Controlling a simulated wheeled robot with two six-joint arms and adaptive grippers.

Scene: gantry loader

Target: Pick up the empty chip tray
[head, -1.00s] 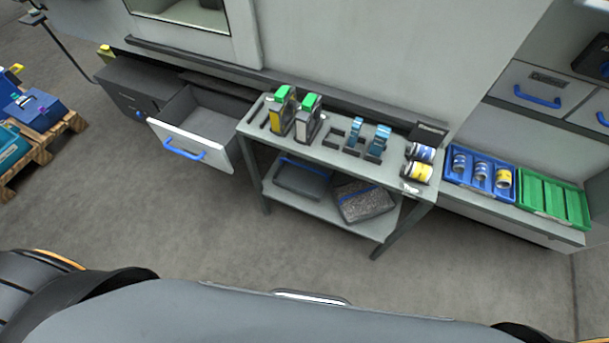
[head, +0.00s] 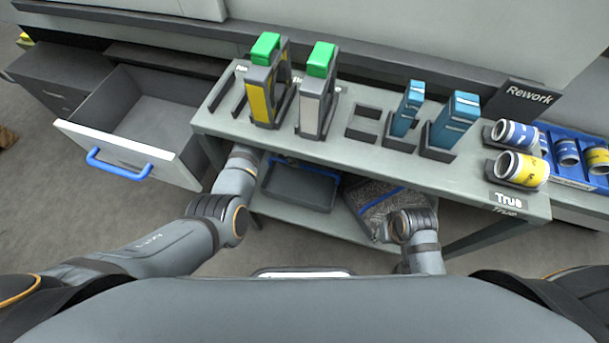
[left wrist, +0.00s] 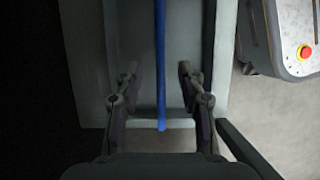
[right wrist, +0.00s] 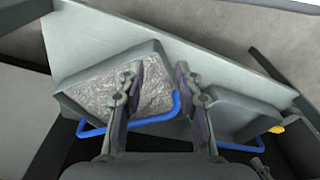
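The empty chip tray (head: 300,190) is dark grey with a blue handle and sits on the cart's lower shelf. In the left wrist view its bare inside (left wrist: 190,45) shows, with the blue handle (left wrist: 161,60) as a bar across it. My left gripper (left wrist: 157,75) is open over this tray, its fingers apart on either side of the handle; the tabletop hides it in the head view. A second tray (head: 368,205), full of metal chips, sits to the right. My right gripper (right wrist: 160,68) is open and empty in front of the full tray (right wrist: 110,95).
The cart's top (head: 350,145) overhangs the shelf and carries green-topped holders (head: 265,85), blue boxes (head: 455,120) and cans (head: 520,168). An open drawer (head: 115,150) stands out at the left. A blue bin (head: 575,180) is at the right.

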